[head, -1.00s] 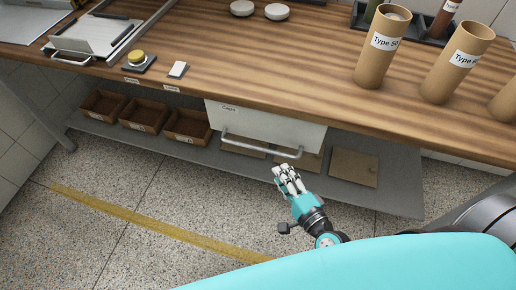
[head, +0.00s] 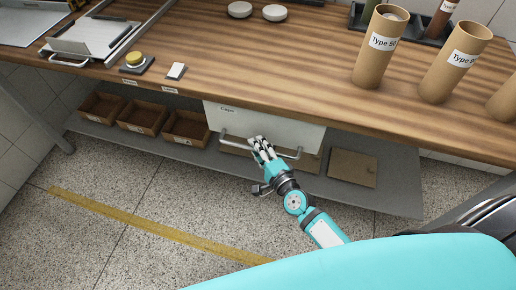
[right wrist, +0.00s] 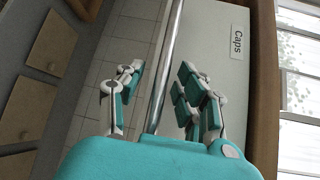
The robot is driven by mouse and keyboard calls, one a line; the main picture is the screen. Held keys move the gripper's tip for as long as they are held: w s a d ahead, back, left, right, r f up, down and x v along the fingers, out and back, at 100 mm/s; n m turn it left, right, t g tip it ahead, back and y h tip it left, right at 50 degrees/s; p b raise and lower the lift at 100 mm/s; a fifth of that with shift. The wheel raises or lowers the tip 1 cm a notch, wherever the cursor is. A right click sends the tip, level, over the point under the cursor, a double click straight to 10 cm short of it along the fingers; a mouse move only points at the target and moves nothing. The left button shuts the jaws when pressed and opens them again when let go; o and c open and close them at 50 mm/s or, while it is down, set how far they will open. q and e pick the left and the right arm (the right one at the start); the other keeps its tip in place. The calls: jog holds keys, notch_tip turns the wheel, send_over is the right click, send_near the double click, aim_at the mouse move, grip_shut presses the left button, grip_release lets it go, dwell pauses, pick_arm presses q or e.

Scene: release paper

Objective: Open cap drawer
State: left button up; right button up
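The white cap drawer (head: 285,131) hangs under the wooden worktop and looks closed. Its "Caps" label (right wrist: 237,42) shows in the right wrist view. A metal bar handle (head: 232,141) runs along its front, and it also shows in the right wrist view (right wrist: 166,70). My right gripper (head: 259,146) is at the middle of the handle. In the right wrist view its fingers (right wrist: 155,92) are apart, with the bar running between them, not closed on it. My left gripper is not in view.
The wooden worktop (head: 240,50) holds cardboard tubes (head: 380,50), a yellow button (head: 135,59) and white round caps (head: 239,10). Brown bins (head: 187,128) and a flat brown panel (head: 353,168) sit on the grey lower shelf (head: 405,190). The floor in front is clear.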

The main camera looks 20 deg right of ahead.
grip_shut()
jog(key=shift+s, duration=0.1)
jog(key=shift+s, duration=0.1)
jog(key=s+a, duration=0.7)
jog(key=s, duration=0.3)
jog(key=s+a, duration=0.7)
jog(key=s, duration=0.3)
jog(key=shift+s+f+p, duration=0.2)
jog(key=shift+s+p, duration=0.1)
jog(key=shift+p, duration=0.05)
jog(key=shift+c, duration=0.7)
grip_release()
jog(key=shift+w+d, duration=0.1)
jog(key=shift+o, duration=0.7)
jog(key=shift+r, duration=0.15)
